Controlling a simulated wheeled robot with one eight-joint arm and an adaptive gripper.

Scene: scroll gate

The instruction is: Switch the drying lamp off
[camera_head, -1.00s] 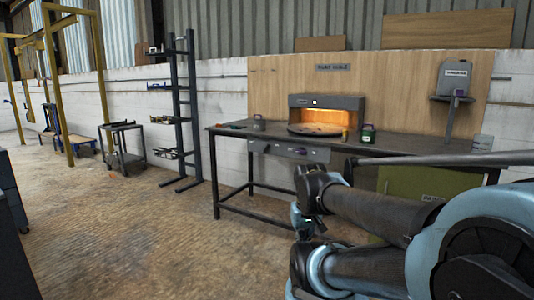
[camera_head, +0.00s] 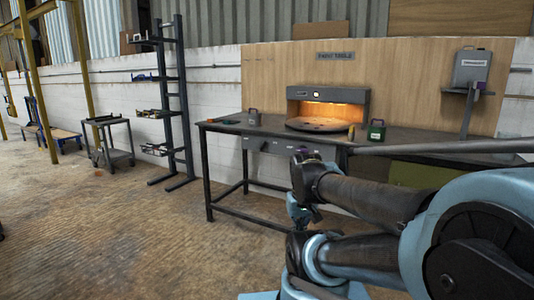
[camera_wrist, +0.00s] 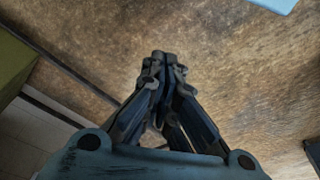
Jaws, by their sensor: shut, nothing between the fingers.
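The drying lamp (camera_head: 328,93) is a grey hood on the bench against the wood backboard. Its inside glows orange over a round plate (camera_head: 318,125), so it is lit. A small bright spot (camera_head: 317,95) shows on the hood's front. A grey panel (camera_head: 262,145) with small dark controls hangs under the bench's front edge; my arm covers its right part. My gripper (camera_wrist: 163,62) is shut and empty above the bare floor in the wrist view, touching nothing. In the head view my arm is folded in front of the bench, apart from the lamp.
The dark bench (camera_head: 225,128) carries a green can (camera_head: 377,130) and a grey can (camera_head: 254,117). A grey container (camera_head: 470,68) stands on a small shelf at right. A dark rack (camera_head: 181,100) and a cart (camera_head: 112,145) stand at left. The floor (camera_head: 120,240) before the bench is clear.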

